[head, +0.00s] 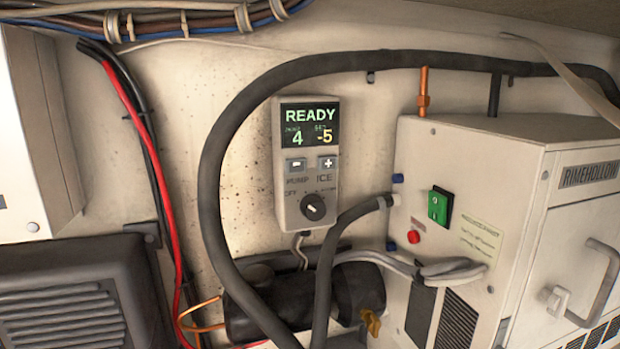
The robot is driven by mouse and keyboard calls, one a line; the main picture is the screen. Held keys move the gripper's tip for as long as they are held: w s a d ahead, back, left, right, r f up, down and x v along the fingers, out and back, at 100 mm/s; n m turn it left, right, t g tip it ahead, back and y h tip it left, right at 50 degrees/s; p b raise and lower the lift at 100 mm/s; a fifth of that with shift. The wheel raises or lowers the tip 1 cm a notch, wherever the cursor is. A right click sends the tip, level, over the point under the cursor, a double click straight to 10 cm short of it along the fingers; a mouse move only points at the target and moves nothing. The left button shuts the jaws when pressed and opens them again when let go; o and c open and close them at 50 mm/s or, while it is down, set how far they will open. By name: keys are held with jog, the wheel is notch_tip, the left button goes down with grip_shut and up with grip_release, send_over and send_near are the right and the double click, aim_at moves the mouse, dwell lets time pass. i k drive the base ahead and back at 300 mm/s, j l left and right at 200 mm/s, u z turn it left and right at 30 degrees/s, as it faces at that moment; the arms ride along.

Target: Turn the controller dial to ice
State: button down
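The controller (280,170) is a narrow pale box fixed to the back wall, just left of centre. Its black round dial (313,207) sits at the bottom of its face. Labels around the dial read OFF, PUMP and ICE, with another too small to read at the right. The dial has a small white mark, but I cannot tell for sure which label it points to. The lit screen (310,126) reads READY, with a 4 and a -5. Minus (296,165) and plus (327,162) buttons sit below the screen. My gripper is not in view, and nothing covers the dial.
A thick black hose (212,190) arches left of and over the controller. Another hose (335,240) rises at its lower right. The white Rimehollow unit (480,175), with a green switch (440,206), stands to the right. A dark pump (355,288) lies below.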

aim_at(312, 207)
jog(key=i+l+u, duration=0.1)
jog(key=u, duration=0.25)
jog(key=l+u, duration=0.35)
jog(key=i+l+u, duration=0.1)
jog(key=u, duration=0.3)
